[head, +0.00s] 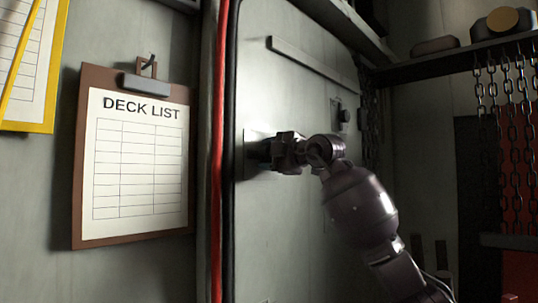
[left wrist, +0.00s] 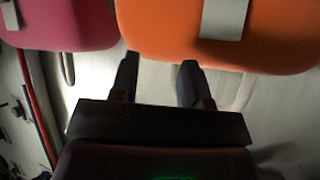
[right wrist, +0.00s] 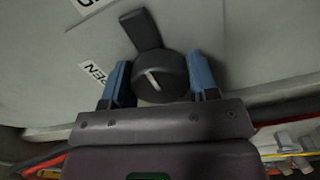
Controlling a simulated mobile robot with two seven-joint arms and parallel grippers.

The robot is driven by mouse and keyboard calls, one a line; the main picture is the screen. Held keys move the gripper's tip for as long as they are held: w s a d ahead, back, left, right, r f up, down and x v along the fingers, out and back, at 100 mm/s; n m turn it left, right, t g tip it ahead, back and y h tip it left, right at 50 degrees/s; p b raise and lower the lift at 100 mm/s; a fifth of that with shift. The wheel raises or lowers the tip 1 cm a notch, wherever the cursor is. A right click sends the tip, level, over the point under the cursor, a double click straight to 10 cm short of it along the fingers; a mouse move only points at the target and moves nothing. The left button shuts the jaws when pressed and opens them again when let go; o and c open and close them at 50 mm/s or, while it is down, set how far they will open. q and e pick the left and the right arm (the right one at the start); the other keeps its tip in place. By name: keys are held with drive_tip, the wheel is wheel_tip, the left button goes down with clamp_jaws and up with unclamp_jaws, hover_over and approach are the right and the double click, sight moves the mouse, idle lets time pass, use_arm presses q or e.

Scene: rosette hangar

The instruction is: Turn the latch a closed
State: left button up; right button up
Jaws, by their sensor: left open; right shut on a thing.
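My right gripper (head: 268,150) is up against the pale grey door panel (head: 300,235) in the head view, and it hides what it holds there. In the right wrist view its blue-grey fingers (right wrist: 160,70) are shut on the round dark hub of a latch (right wrist: 158,76). The latch's flat dark arm points up and slightly left, and a pale line marks the hub. A tilted white label reading OPEN (right wrist: 94,72) is left of the hub. Another label (right wrist: 88,4) is cut off at the top. My left gripper (left wrist: 158,68) is open and empty in the left wrist view.
A second dark knob (head: 344,115) sits on the door, up and right of my right gripper. A DECK LIST clipboard (head: 137,165) hangs at left. Red piping (head: 217,180) runs beside the door. Orange (left wrist: 165,45) and pink (left wrist: 75,28) objects are near my left gripper.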

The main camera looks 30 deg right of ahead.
idle(0.4)
drive_tip(key=o, duration=0.9)
drive_tip(key=b+v, duration=0.1)
drive_tip(key=v, duration=0.9)
drive_tip(key=shift+s+d+b, duration=0.15)
drive_tip(key=shift+s+b, duration=0.2)
drive_tip(key=shift+b, duration=0.05)
